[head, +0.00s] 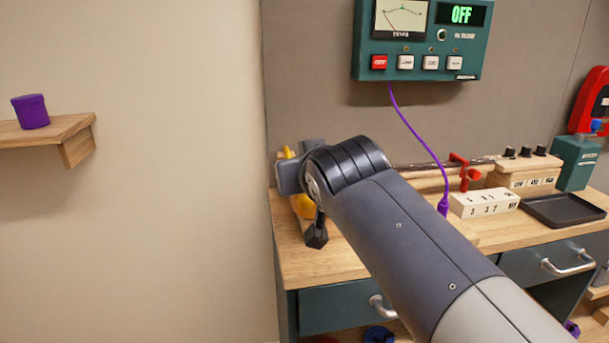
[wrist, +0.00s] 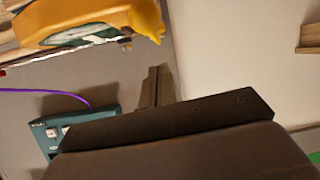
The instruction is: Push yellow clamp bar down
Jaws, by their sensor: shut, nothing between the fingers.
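In the head view only parts of yellow show (head: 305,206), beside and below my wrist at the left end of the bench; the rest is hidden by my arm. My gripper (wrist: 158,82) is shut and empty, its dark fingers near the middle of the wrist view. A gap shows between them and the yellow part in that picture; I cannot tell whether they touch in depth.
A teal meter box (head: 420,45) reading OFF hangs on the wall, with a purple cable (head: 420,135) running down to the bench (head: 325,262). A red clamp (head: 463,172), number blocks (head: 485,203) and a black tray (head: 563,209) stand to the right. A shelf (head: 75,140) is at left.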

